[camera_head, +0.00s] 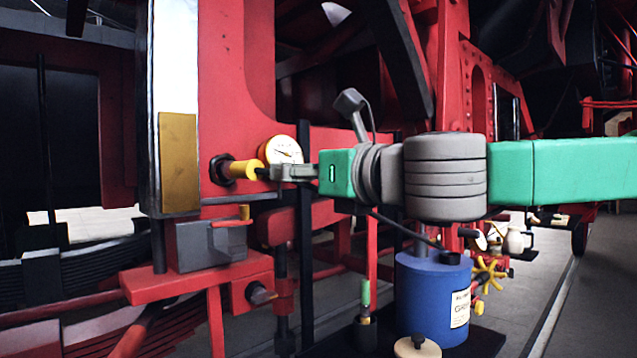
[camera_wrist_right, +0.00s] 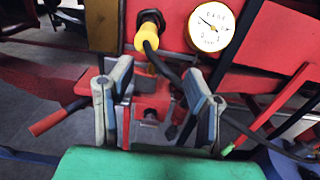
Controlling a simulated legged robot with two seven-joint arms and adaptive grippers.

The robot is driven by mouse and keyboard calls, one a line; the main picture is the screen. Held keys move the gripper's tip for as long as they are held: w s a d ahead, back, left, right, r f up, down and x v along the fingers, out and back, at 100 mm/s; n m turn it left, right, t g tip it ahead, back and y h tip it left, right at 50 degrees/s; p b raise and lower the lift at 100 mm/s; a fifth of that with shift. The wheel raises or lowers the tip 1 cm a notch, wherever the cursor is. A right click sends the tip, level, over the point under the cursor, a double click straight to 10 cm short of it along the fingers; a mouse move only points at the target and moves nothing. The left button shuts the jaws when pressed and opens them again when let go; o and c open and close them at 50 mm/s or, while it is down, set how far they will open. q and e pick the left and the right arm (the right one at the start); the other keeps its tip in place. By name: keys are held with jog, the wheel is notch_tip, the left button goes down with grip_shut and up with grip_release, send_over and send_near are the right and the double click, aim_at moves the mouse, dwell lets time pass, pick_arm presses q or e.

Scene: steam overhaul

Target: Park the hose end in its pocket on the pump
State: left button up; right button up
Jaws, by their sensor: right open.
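The yellow hose end (camera_head: 243,169) sits on a black fitting on the red frame, left of the gauge. It also shows in the wrist view (camera_wrist_right: 148,36), where its black hose (camera_wrist_right: 168,62) runs down right, passing behind a finger. My right gripper (camera_head: 290,172) is open, its tips close to the hose end in the head view. In the wrist view the fingers (camera_wrist_right: 160,100) are apart with nothing gripped between them. The blue pump (camera_head: 433,300) stands on a dark base at lower right. I cannot tell which part of it is the pocket. My left gripper is out of view.
A round dial gauge (camera_head: 284,151) is just right of the hose end. A grey block (camera_head: 212,245) with a red handle sits on a red ledge (camera_head: 190,278) below. A green-topped piece (camera_head: 365,300) stands beside the pump. A yellow handwheel (camera_head: 487,273) is to its right.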

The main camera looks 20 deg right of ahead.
aim_at(256, 173)
jog(key=w+a, duration=0.1)
jog(key=a, duration=0.1)
jog(key=w+a, duration=0.3)
jog(key=a, duration=0.1)
jog(key=shift+w+a+r, duration=0.2)
jog(key=shift+w+a, duration=0.1)
jog(key=shift+w, duration=0.05)
jog(key=w+d, duration=0.2)
jog(key=d, duration=0.1)
jog(key=w+d, duration=0.1)
jog(key=shift+d+f, duration=0.2)
jog(key=shift+f, duration=0.1)
jog(key=a, duration=0.4)
jog(key=shift+a+r, duration=0.25)
jog(key=shift+a, duration=0.1)
jog(key=c, duration=0.5)
jog(key=shift+d, duration=0.1)
grip_shut()
jog(key=shift+d+f, duration=0.2)
jog(key=shift+d, duration=1.2)
jog(key=shift+a+r, duration=0.1)
jog(key=shift+a, duration=0.4)
jog(key=shift+s+d, duration=0.15)
jog(key=shift+s, duration=0.25)
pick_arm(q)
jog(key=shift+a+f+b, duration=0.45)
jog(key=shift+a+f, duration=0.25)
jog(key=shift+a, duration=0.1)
pick_arm(e)
jog(key=shift+v, duration=2.3)
